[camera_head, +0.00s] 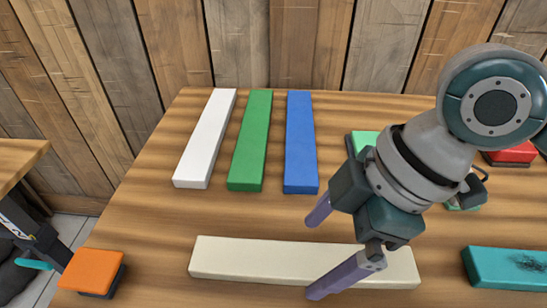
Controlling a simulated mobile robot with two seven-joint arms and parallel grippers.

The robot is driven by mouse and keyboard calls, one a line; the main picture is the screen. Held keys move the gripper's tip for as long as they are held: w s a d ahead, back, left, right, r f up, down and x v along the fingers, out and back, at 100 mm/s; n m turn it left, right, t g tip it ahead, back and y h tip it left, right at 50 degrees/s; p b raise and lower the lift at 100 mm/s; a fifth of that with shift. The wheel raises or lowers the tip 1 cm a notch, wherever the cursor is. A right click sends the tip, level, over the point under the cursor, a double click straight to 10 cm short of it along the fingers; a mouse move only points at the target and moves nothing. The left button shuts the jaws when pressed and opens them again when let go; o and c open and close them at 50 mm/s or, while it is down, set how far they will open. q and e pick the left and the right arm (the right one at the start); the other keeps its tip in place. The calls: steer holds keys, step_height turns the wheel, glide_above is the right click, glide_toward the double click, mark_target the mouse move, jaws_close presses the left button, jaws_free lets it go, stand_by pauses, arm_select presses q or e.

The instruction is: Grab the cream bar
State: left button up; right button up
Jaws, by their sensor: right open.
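The cream bar (240,258) lies flat and crosswise on the wooden table near its front. My right gripper (314,256) is open over the bar's middle-right part. Its two purple fingers are spread, one towards the bar's far side and one over its near side. The near finger hides a little of the bar. I cannot tell whether either finger touches it. I cannot make out my left gripper in the view.
White (206,138), green (251,140) and blue (301,142) bars lie side by side at the back. An orange block (91,270) is at front left. A teal block (508,268) is at right. A red block (512,155) is partly behind my arm. A plank wall (240,40) stands behind.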

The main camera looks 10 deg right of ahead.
mark_target(303, 263)
steer(key=x, duration=0.2)
steer(key=shift+a+f, duration=0.15)
steer(key=shift+f, duration=0.15)
steer(key=shift+r, duration=0.1)
jaws_close()
stand_by(0.4)
